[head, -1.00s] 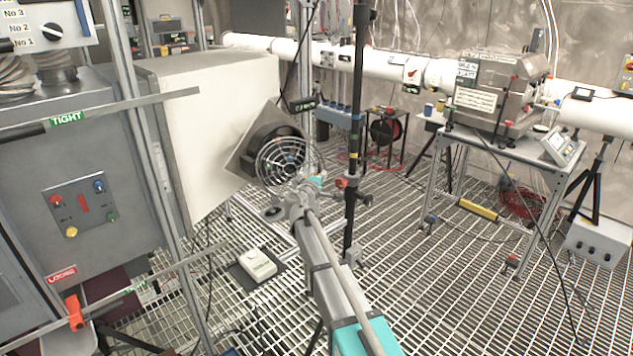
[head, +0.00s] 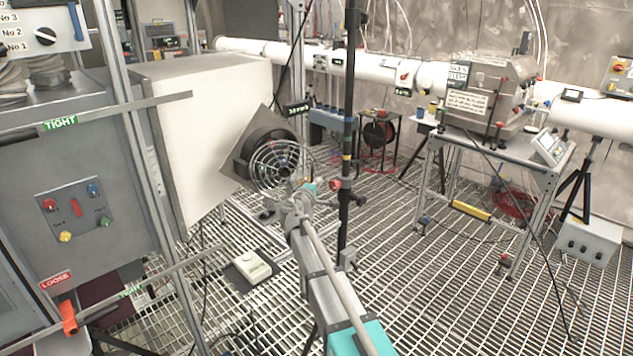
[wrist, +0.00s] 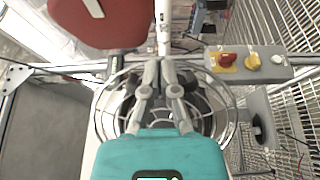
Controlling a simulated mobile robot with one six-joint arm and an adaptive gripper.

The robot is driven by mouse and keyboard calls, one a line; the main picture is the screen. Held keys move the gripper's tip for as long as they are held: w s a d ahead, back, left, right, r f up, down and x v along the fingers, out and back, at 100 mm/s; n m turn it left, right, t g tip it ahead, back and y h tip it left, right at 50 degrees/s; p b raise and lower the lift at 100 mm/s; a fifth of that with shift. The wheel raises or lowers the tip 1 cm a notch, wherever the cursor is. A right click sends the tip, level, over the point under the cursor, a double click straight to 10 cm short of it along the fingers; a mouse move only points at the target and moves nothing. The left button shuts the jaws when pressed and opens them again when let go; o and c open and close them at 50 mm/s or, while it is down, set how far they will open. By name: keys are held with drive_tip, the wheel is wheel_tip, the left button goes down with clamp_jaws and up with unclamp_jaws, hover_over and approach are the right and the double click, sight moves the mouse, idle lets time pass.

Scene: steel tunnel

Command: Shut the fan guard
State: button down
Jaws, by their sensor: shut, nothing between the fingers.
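The fan guard (head: 277,164) is a round wire grille in front of the dark round fan housing (head: 247,152), which sits on a tilted square grey plate (head: 236,138). In the head view the guard stands a little out from the housing, offset to the right and down; its hinge cannot be made out. My gripper (head: 306,183) is at the guard's lower right. In the wrist view my gripper (wrist: 163,68) is shut and empty, with its fingers over the guard's wires (wrist: 101,108). Whether they touch the wires cannot be told.
A large white box (head: 200,110) stands left behind the fan plate. A black upright post (head: 349,120) rises close right of my gripper. A white device (head: 253,267) lies below on the grated floor. A steel table (head: 490,140) stands right, with open floor before it.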

drive_tip(key=s+d, duration=0.1)
drive_tip(key=s, duration=0.9)
drive_tip(key=shift+s+d, duration=0.3)
drive_tip(key=shift+s, duration=0.1)
drive_tip(key=shift+a, duration=0.1)
drive_tip(key=s+a+m+t+y, duration=0.1)
drive_tip(key=a+m, duration=0.7)
drive_tip(key=m, duration=0.8)
drive_tip(key=shift+s+y, duration=0.8)
drive_tip(key=shift+s, duration=0.05)
drive_tip(key=x, duration=1.4)
drive_tip(key=shift+w+a, duration=0.1)
drive_tip(key=shift+a, duration=0.1)
